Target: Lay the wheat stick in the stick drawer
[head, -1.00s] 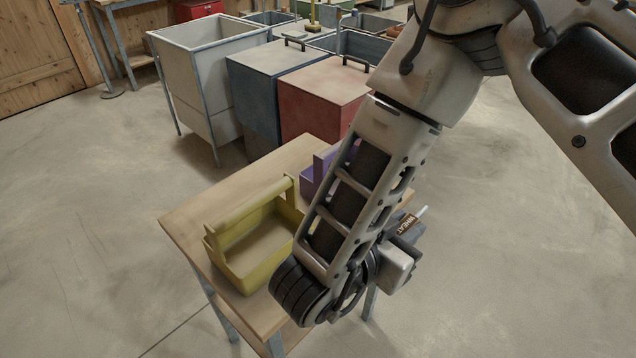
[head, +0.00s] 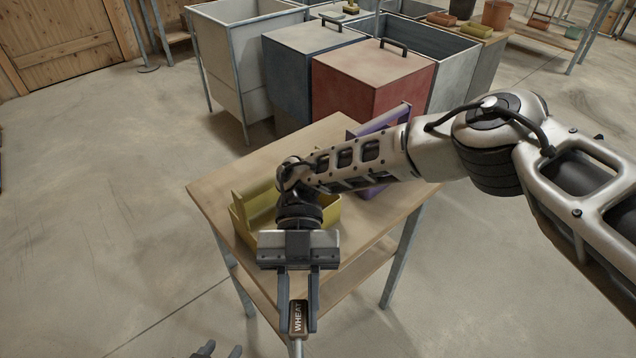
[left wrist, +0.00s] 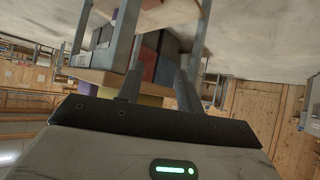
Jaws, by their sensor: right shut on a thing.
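The wheat stick (head: 298,318) has a dark block with a "WHEAT" label and a pale rod that runs down out of the bottom of the head view. My right gripper (head: 299,312) is shut on its labelled block and holds it in front of the table's near edge. My left gripper (head: 220,352) shows only its fingertips at the bottom of the head view. In the left wrist view its two fingers (left wrist: 158,88) stand apart with nothing between them. I cannot make out a stick drawer in these views.
A wooden table (head: 240,175) carries a yellow caddy (head: 330,213) and a purple caddy (head: 385,122), both partly hidden by my right arm. Behind it stand a blue bin (head: 290,85), a red bin (head: 372,85) and a pale open bin (head: 222,70). The floor at left is clear.

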